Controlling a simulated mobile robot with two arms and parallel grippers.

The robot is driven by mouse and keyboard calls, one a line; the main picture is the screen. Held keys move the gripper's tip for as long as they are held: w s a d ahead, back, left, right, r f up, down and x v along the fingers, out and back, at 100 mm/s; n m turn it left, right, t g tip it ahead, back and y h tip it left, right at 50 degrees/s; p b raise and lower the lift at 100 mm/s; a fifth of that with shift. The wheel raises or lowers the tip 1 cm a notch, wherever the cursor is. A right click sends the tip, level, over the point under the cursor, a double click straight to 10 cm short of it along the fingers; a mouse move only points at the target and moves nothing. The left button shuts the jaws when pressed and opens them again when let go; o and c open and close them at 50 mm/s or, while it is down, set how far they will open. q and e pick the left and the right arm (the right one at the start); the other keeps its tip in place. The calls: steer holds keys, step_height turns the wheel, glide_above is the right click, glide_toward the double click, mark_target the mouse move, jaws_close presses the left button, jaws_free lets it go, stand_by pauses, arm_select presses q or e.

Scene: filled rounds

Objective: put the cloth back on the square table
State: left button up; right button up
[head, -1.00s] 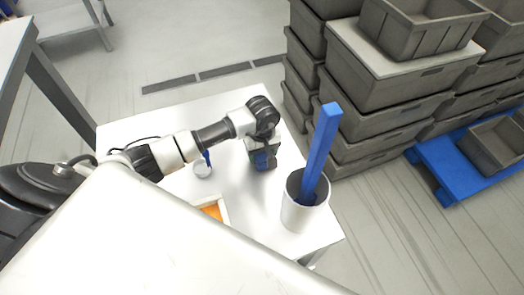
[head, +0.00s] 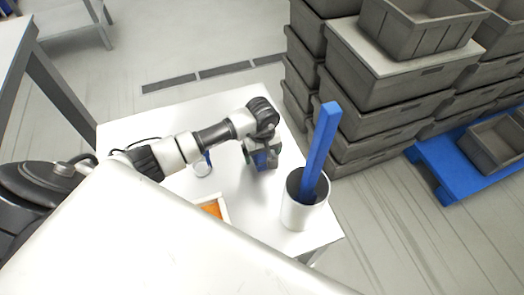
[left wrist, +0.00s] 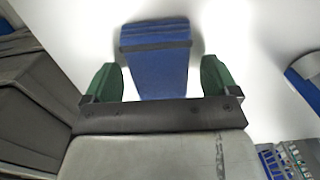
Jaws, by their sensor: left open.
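A blue piece with a dark band across it (left wrist: 155,75), which looks like the folded cloth, shows in the left wrist view. Its blue also shows in the head view (head: 262,162), partly hidden by the gripper. It is at the white square table (head: 150,115); I cannot tell whether it touches the top. My left gripper (left wrist: 160,78) is open, its green fingers on either side of the blue piece. It also shows in the head view (head: 264,157), over the table's far right part. My right gripper is not in view.
A white bin (head: 303,212) holding a tall blue bar (head: 322,145) stands right of the gripper. Stacked grey crates (head: 375,110) and a blue pallet (head: 455,180) stand beyond.

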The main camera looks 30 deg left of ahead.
arm_select(q)
step_height(320, 180, up, 12)
steer(key=b, duration=0.2)
stand_by(0.5)
